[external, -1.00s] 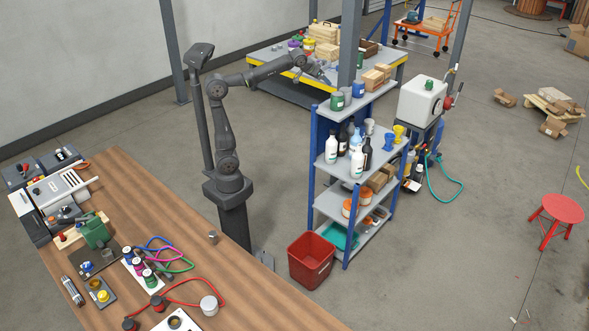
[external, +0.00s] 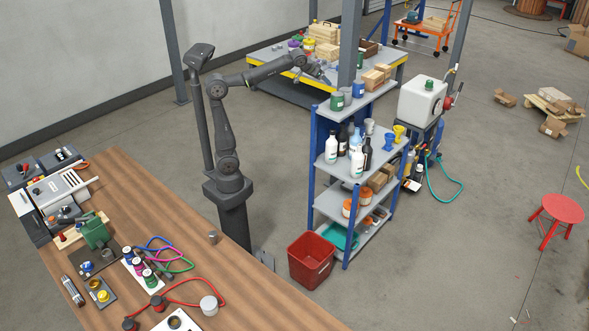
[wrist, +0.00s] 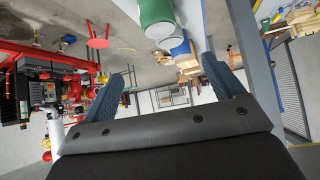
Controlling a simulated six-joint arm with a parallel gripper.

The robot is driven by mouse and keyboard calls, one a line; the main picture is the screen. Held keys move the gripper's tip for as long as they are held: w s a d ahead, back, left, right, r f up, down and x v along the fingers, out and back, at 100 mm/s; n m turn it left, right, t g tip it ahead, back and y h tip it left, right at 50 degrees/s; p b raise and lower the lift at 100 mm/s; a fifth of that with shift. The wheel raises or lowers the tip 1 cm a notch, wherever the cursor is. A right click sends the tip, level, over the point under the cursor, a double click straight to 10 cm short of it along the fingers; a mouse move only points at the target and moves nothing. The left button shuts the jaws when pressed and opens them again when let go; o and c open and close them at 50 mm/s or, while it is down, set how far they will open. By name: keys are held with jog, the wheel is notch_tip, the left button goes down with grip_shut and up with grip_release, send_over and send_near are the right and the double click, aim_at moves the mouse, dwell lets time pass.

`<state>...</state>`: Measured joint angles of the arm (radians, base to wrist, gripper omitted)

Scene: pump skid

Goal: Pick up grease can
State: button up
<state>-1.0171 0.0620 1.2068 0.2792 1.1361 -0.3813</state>
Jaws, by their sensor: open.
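Several cans stand on the top shelf of the blue-and-grey rack. They include a green can with a pale label (external: 337,101) at the near left and a blue can (external: 358,90) farther right. I cannot read which one is the grease can. In the wrist view, which looks upside down, the green can (wrist: 157,14) is close at the top and the blue can (wrist: 181,48) is just beyond it. My gripper (external: 326,78) hangs in the air above and behind the cans' left end. Its fingers (wrist: 162,70) are spread and nothing is between them.
A grey column (external: 350,45) rises close beside the shelf cans. Wooden blocks (external: 375,77) sit at the top shelf's right end. A yellow-edged table (external: 280,78) with boxes stands behind. Bottles crowd the shelf below. A red bin (external: 312,262) is on the floor.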

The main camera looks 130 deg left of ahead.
jog(key=shift+o, duration=0.5)
jog(key=h, duration=0.4)
send_near(337, 94)
jog(key=shift+g, duration=0.4)
jog(key=x, duration=0.5)
jog(key=w+x, duration=0.1)
jog(key=x, duration=0.2)
jog(key=shift+d+f, duration=0.1)
jog(key=shift+f, duration=0.25)
jog(key=shift+s+x, duration=0.1)
jog(key=shift+x, duration=1.25)
jog(key=shift+s+x, duration=0.15)
jog(key=shift+x, duration=1.25)
jog(key=shift+d, duration=0.1)
